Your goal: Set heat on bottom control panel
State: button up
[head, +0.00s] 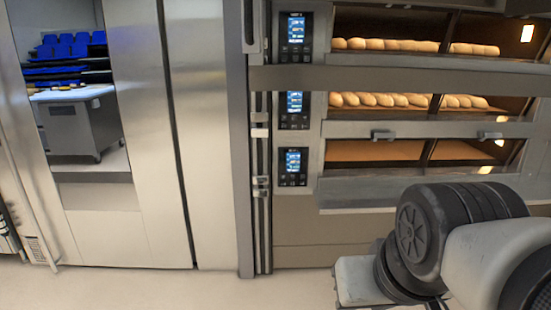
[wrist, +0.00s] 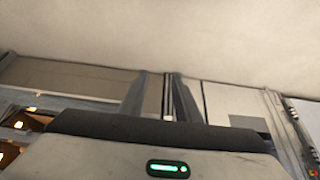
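The bottom control panel (head: 293,167) is a small black panel with a lit blue screen above a few dark buttons. It is on the oven's left front column, beside the lowest deck. My arm reaches in from the lower right of the head view, with its pale end part (head: 358,280) low in front of the oven, below and to the right of the panel and apart from it. In the wrist view a grey housing with a green light fills the bottom. The panel cannot be made out in the wrist view.
Two similar panels, the middle one (head: 294,109) and the top one (head: 295,38), sit above. Bread loaves (head: 375,100) fill the upper decks. A deck handle (head: 383,136) juts out. A steel cabinet (head: 200,130) stands left. The floor (head: 190,290) in front is clear.

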grip_shut()
dwell(1.5)
